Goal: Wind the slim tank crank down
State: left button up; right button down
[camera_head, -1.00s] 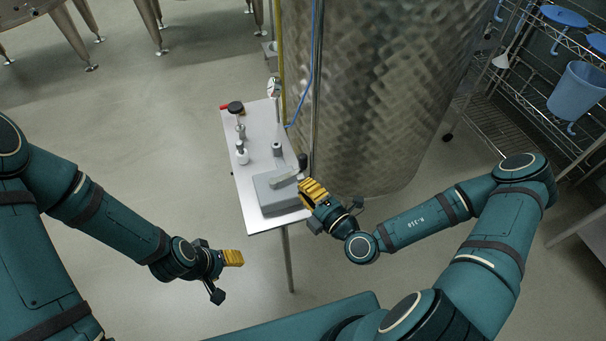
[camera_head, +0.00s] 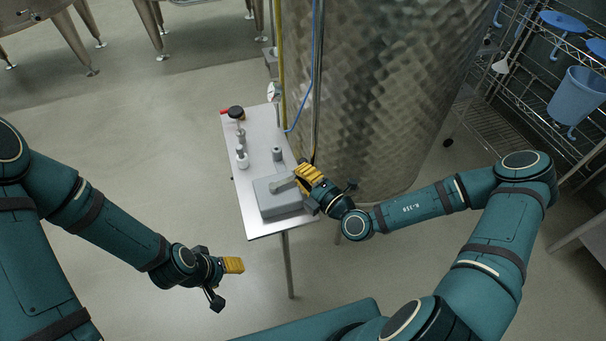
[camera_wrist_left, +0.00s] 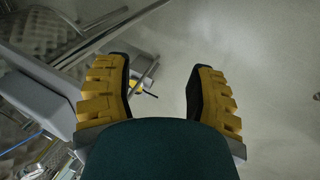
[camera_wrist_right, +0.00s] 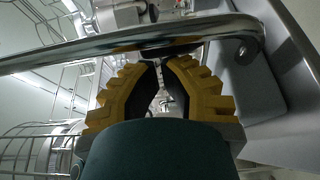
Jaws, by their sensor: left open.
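The slim tank (camera_head: 390,80), tall and of brushed steel, stands behind a small side table. The crank is a grey box (camera_head: 283,202) at the table's near end, with a short light grey arm (camera_head: 284,184) pointing right. My right gripper (camera_head: 302,178) is at the arm's outer end and hides the black handle. In the right wrist view its fingers (camera_wrist_right: 160,65) are drawn in close, with something dark between the tips; it looks shut on the handle. My left gripper (camera_head: 236,265) is open and empty, left of the table and apart from it; its spread fingers (camera_wrist_left: 160,85) show in the left wrist view.
The side table (camera_head: 256,165) also bears a black-topped fitting with a red lever (camera_head: 235,113) and small metal parts. A wire rack with a blue bucket (camera_head: 577,92) stands at right. Steel vat legs (camera_head: 85,50) are at back left. The floor at left is clear.

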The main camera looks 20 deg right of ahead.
jog(key=w+p, duration=0.1)
jog(key=n+y+p, duration=0.1)
jog(key=shift+w+d+g+p, duration=0.2)
jog(key=shift+w+g+p, duration=0.1)
jog(key=shift+w+g, duration=0.1)
